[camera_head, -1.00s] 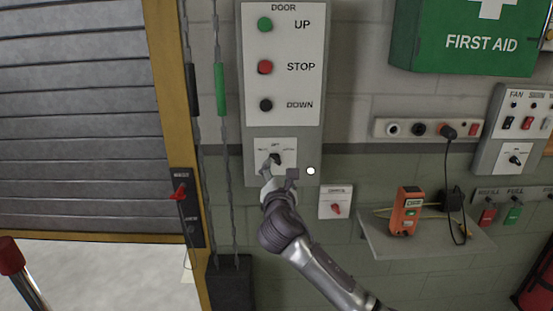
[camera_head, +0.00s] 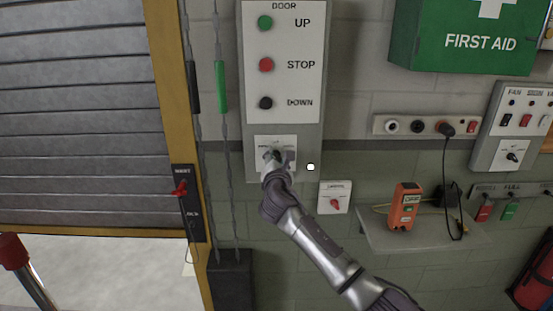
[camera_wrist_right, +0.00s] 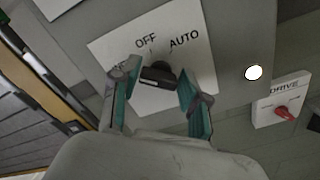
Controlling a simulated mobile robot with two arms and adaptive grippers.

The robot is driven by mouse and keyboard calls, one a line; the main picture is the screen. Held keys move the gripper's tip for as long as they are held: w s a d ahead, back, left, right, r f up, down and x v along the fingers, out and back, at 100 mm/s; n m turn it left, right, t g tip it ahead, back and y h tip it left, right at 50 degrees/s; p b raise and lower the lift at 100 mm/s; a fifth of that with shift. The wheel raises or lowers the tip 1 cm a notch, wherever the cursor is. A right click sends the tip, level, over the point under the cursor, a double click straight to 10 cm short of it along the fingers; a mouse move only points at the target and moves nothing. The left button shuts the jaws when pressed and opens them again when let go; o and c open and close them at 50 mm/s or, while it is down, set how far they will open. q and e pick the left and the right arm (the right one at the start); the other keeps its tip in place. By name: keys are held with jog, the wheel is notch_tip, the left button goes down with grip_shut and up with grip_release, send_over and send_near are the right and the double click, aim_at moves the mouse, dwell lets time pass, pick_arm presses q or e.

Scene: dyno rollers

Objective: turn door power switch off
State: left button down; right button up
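The door panel (camera_head: 312,120) carries a black rotary knob on a white plate (camera_head: 290,143) below its UP, STOP and DOWN buttons. In the right wrist view the black knob (camera_wrist_right: 158,75) sits on the plate under the labels OFF and AUTO; a third label at left is partly hidden by a finger. My right gripper (camera_head: 277,160) is at the plate. In the wrist view its fingers (camera_wrist_right: 158,108) stand apart on both sides of the knob, with gaps visible, so it is open around it. My left gripper is not in view.
A white round indicator (camera_head: 310,167) is right of the plate. A small DRIVE switch box (camera_head: 334,197) with a red knob is lower right. A shelf (camera_head: 425,238) holds an orange device (camera_head: 404,206).

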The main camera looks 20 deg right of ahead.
jog(key=c, duration=0.6)
jog(key=shift+m, duration=0.3)
jog(key=m+b, duration=0.2)
jog(key=m, duration=0.2)
jog(key=shift+f+b, duration=0.2)
jog(key=shift+b, duration=0.15)
jog(key=m+b, duration=0.2)
jog(key=m, duration=0.3)
jog(key=shift+d, duration=0.1)
jog(key=o, duration=1.2)
jog(key=shift+c, duration=0.2)
